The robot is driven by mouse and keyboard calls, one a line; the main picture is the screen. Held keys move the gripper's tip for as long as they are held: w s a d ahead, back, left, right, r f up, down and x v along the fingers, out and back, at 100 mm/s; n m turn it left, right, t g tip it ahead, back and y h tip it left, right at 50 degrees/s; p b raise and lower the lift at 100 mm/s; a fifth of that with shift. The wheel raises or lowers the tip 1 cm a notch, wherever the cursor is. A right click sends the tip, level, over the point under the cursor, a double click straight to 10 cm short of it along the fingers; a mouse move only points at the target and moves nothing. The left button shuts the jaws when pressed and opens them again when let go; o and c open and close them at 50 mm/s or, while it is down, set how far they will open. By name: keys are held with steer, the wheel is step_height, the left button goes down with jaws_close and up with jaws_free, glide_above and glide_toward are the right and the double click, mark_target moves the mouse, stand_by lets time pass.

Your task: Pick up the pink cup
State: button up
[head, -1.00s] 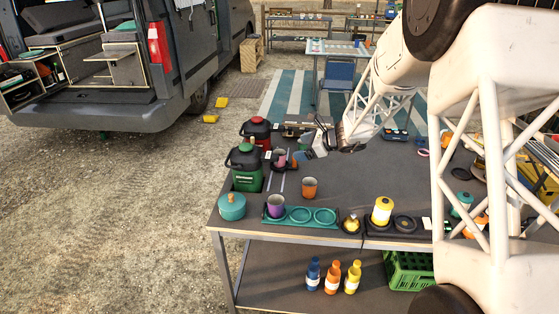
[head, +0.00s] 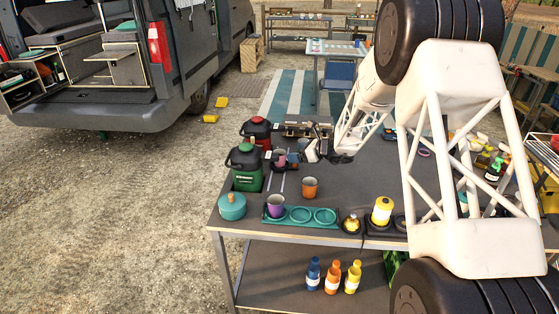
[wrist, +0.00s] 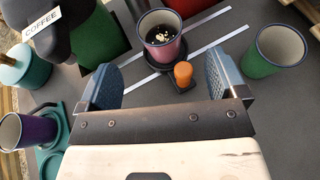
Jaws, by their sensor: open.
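The pink cup (head: 280,157) stands upright on the table beside the green dispenser. In the wrist view the pink cup (wrist: 160,38) stands on a black round base, with dark contents and pale bits inside. My gripper (head: 297,155) is just right of the cup in the head view. In the wrist view my gripper (wrist: 164,72) is open, with blue-grey fingers apart and the cup ahead of their tips, partly framed by them. A small orange knob (wrist: 183,72) stands between the fingers, close to the cup. Nothing is held.
A green dispenser (head: 245,168) and a red one (head: 256,132) stand left. An orange cup (head: 310,187) is in front. A purple cup (head: 276,205) stands in a teal tray (head: 325,216) beside a teal pot (head: 232,206). A green cup (wrist: 275,50) is right of my fingers.

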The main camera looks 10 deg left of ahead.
mark_target(283, 151)
steer(key=shift+x, duration=0.95)
steer(key=shift+a, duration=0.15)
steer(key=shift+x, duration=2.5)
steer(key=c, duration=1.2)
steer(key=shift+o, duration=0.2)
steer(key=shift+r, duration=0.35)
step_height(283, 151, up, 9)
